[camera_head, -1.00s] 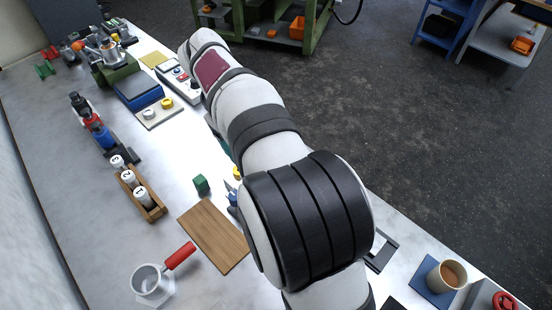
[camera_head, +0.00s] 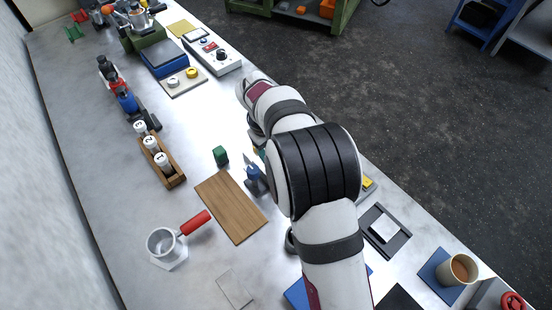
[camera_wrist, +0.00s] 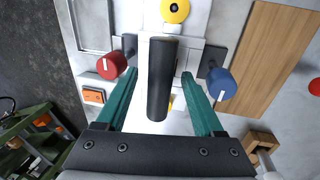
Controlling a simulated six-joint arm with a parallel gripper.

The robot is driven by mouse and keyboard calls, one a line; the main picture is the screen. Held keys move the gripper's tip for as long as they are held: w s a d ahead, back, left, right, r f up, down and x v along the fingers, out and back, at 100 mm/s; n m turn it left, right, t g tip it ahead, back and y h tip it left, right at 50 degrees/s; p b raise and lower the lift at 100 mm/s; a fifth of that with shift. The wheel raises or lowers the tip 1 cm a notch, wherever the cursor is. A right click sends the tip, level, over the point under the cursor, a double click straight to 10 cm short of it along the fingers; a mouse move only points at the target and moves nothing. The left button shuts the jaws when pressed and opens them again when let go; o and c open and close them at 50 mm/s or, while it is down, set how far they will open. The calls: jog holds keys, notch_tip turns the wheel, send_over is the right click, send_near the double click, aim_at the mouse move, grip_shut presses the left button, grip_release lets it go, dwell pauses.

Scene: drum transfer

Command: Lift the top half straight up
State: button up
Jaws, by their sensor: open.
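In the wrist view a dark grey cylinder (camera_wrist: 161,85) lies along the middle of the picture, over a pale fixture (camera_wrist: 193,38). I cannot tell whether it is the top half or a handle on it. My gripper (camera_wrist: 158,78) is open, with one green finger on each side of the cylinder. Gaps show between the fingers and the cylinder. A red knob (camera_wrist: 111,65) is left of the fixture and a blue knob (camera_wrist: 221,84) is right of it. In the head view my arm hides the gripper and the cylinder.
A yellow round piece (camera_wrist: 175,10) is beyond the cylinder. A wooden board (camera_head: 231,206) lies left of my arm, with a green block (camera_head: 220,156) and a red-handled cup (camera_head: 163,243) nearby. A black frame (camera_head: 384,232) and a tan cup (camera_head: 460,270) are at right.

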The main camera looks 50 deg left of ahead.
jog(key=shift+f, duration=0.25)
dwell(0.3)
grip_shut()
dwell(1.3)
